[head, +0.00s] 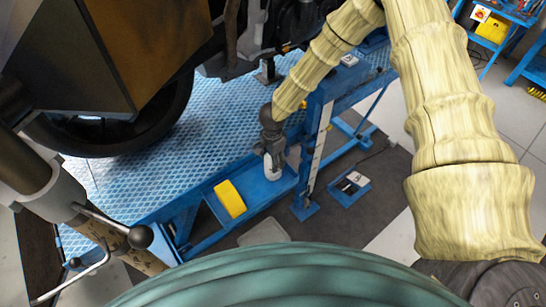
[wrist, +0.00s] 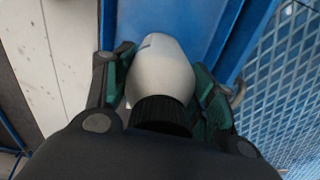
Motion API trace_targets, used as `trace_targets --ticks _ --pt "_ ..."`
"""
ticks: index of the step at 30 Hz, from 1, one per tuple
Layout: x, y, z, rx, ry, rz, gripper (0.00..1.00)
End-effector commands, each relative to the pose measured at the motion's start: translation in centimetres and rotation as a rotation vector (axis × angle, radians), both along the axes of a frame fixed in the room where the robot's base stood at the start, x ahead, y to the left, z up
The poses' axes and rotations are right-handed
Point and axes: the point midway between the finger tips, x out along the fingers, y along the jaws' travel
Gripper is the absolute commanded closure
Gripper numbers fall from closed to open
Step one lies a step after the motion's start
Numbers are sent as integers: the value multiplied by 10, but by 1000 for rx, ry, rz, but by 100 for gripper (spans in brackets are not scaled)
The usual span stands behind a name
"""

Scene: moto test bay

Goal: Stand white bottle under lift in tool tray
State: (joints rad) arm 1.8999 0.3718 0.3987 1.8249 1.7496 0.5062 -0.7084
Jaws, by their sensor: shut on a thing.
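The white bottle (wrist: 160,72) with a black cap is between the fingers of my gripper (wrist: 160,92) in the wrist view, cap toward the camera. In the head view my gripper (head: 270,150) points down and is shut on the bottle (head: 272,168), which looks upright. The bottle is over the right part of the blue tool tray (head: 262,196), beside the lift. Its lower end is in or just above the tray; I cannot tell whether it touches the tray floor.
A yellow object (head: 229,199) lies in the tray's left part. The blue lift platform (head: 225,118) with a motorcycle wheel is behind the tray. A blue lift post (head: 314,145) stands right of it. A small blue floor box (head: 349,189) is further right.

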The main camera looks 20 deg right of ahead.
Motion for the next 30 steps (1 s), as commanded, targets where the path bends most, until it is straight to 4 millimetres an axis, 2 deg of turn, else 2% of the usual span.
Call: trace_targets --ticks 13,14,17,30 --pt "0 0 -7 1 -1 0 78" --pt "0 0 -6 0 -1 0 39" --pt "0 0 -6 0 -1 0 22" --pt "0 0 -2 0 -1 0 22"
